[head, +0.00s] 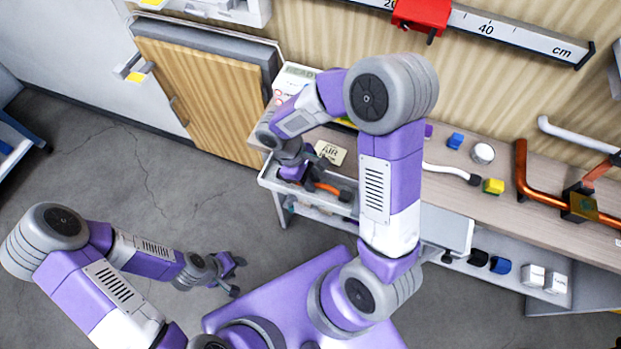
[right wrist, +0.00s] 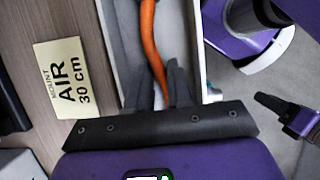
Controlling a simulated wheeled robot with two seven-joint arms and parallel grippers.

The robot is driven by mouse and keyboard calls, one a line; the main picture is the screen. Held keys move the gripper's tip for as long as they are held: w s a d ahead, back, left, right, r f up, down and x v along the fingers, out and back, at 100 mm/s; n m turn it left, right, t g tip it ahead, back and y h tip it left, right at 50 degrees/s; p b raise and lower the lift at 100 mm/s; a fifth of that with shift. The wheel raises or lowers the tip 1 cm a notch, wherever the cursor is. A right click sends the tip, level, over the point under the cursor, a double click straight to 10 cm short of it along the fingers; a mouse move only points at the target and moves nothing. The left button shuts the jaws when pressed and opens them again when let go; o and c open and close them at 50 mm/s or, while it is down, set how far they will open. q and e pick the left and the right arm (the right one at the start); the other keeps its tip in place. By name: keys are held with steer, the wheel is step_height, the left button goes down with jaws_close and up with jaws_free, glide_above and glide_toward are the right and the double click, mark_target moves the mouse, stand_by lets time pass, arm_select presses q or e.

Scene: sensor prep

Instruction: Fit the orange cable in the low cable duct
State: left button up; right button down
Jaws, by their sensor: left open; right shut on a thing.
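The orange cable (head: 328,188) shows at the bench's front left, partly hidden behind my right arm. In the right wrist view the orange cable (right wrist: 150,45) runs away from between my right fingers. My right gripper (head: 297,172) is shut on it; its fingers (right wrist: 153,90) also show in the right wrist view. A white, open-topped channel (right wrist: 118,50), which looks like the low cable duct, lies under the cable along the bench edge. I cannot tell whether the cable is seated or held above it. My left gripper (head: 236,276) is open and empty, low over the floor.
A label card (head: 330,152) reading "MOUNT AIR 30 cm" lies beside the channel. A white cable (head: 450,172), a yellow block (head: 493,186) and a copper pipe (head: 530,185) are further right on the bench. A lower shelf (head: 505,277) holds small boxes.

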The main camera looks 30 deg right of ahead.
steer(key=shift+f, duration=0.15)
steer(key=c, duration=0.9)
jaws_free()
steer(key=shift+c, duration=0.2)
steer(key=shift+o, duration=0.3)
steer(key=shift+o, duration=1.1)
